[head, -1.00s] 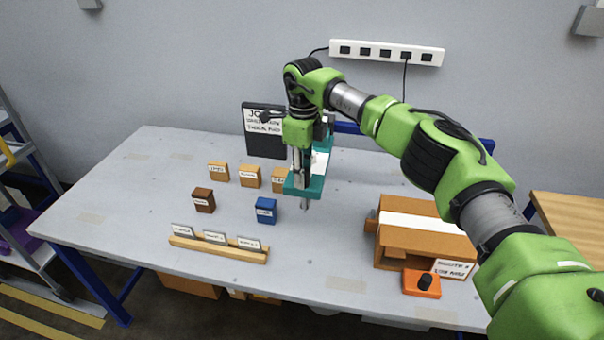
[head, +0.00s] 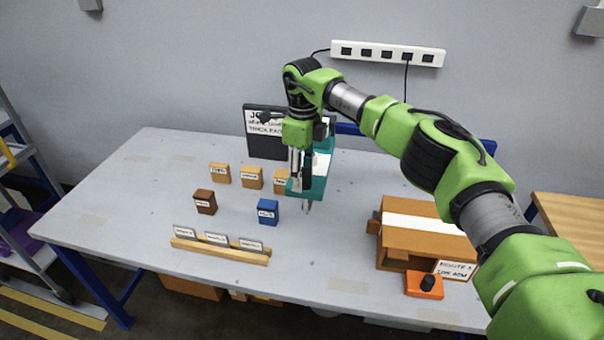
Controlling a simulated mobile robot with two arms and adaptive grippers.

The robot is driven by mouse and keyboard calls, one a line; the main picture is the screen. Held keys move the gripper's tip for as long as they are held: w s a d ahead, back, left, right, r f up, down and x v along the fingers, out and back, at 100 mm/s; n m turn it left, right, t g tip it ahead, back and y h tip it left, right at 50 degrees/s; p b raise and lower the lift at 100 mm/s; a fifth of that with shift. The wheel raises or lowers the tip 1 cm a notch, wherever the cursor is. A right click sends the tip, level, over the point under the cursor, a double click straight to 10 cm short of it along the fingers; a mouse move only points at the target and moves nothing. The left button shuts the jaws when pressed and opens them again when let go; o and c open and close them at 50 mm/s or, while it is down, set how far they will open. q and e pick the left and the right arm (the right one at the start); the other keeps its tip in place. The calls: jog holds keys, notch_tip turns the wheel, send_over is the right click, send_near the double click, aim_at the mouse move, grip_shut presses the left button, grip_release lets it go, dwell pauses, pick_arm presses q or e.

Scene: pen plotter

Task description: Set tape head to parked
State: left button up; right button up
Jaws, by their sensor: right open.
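My right gripper (head: 307,206) is open and points down over the table, in front of a teal machine (head: 319,184) that my arm partly covers. I cannot tell whether the fingers touch the machine. An orange-brown machine (head: 400,239) with a white strip on top stands at the right of the table. An orange box with a black knob (head: 424,285) sits at its front. I cannot tell which part is the tape head. My left gripper is out of view.
A blue block (head: 268,212), a brown block (head: 205,202) and several orange blocks (head: 251,178) stand left of my gripper. A wooden rack (head: 220,250) holds labelled cards. A dark sign board (head: 265,145) stands behind. The table's left side (head: 120,200) is clear.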

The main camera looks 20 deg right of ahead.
notch_tip(320, 180, up, 12)
jog(key=shift+a, duration=0.15)
dwell(0.5)
